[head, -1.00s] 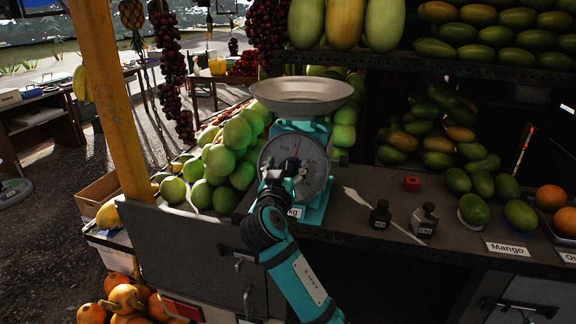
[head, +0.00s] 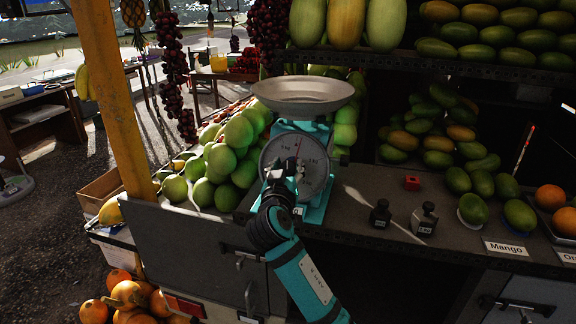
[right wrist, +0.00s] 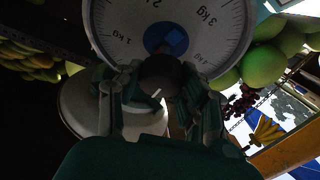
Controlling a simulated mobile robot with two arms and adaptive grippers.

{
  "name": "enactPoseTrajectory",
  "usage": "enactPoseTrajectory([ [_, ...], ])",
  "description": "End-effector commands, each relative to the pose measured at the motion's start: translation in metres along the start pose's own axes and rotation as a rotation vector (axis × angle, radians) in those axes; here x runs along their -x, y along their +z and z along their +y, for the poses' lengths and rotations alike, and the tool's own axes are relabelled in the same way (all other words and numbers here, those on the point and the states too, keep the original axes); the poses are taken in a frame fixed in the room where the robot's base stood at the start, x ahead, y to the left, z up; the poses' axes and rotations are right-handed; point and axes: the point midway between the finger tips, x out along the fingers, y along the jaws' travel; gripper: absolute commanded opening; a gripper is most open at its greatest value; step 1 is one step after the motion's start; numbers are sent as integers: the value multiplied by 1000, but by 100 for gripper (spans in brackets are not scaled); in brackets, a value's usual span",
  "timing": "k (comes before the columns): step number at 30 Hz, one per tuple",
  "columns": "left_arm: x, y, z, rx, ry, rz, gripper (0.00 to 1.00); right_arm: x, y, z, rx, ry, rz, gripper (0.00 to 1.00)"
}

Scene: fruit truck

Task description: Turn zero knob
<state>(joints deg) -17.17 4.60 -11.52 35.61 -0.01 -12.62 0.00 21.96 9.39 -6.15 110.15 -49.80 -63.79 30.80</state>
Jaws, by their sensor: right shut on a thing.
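A teal scale (head: 316,205) with a wide metal pan (head: 302,92) on top stands upright on the counter. Its round white dial (head: 313,163) faces me and also shows in the right wrist view (right wrist: 205,30). My right gripper (head: 282,168) is in front of the dial's left part and covers some of it. In the right wrist view my right gripper (right wrist: 160,88) is shut on a dark round knob (right wrist: 158,72) in front of the dial. A blue piece (right wrist: 170,38) shows at the dial's middle behind the knob. My left gripper is not in view.
Green fruits (head: 236,135) are piled close to the scale's left. Two dark weights (head: 424,218) and a small red block (head: 412,183) stand on the counter (head: 365,225) to its right. A yellow post (head: 112,100) rises at the left.

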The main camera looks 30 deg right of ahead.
Motion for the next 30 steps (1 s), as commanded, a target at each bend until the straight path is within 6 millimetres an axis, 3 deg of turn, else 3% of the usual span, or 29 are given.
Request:
enactPoseTrajectory([
  [18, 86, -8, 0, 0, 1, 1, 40, 0, -6, 1, 497, -237, -15, 6],
  [30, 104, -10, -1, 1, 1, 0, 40, 0, 0, -1, 839, -399, -21, 6],
])
